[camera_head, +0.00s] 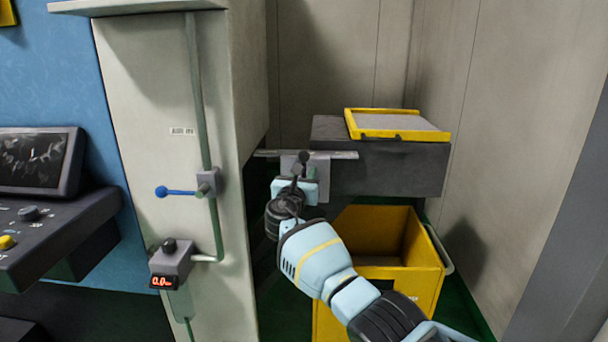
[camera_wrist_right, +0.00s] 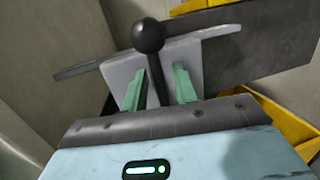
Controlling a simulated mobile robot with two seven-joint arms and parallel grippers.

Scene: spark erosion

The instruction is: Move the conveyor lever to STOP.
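The conveyor lever (camera_wrist_right: 149,36) is a black rod with a round black knob, standing up from a grey plate (camera_wrist_right: 213,58). In the head view the lever's knob (camera_head: 304,157) shows just above my right gripper (camera_head: 298,178). In the right wrist view the two green fingers of my right gripper (camera_wrist_right: 164,84) stand apart, one on each side of the rod. The rod is nearer the left finger, and a gap shows to the right finger. The knob is beyond the fingertips. No STOP mark can be read. My left gripper is not in view.
A dark box-like conveyor end (camera_head: 390,168) carries a yellow-framed tray (camera_head: 440,135). A yellow bin (camera_head: 425,275) stands below. At left, a pale cabinet (camera_head: 140,110) has a blue-knobbed handle (camera_head: 162,191) and a small red display (camera_head: 162,282). A control panel (camera_head: 60,235) is further left.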

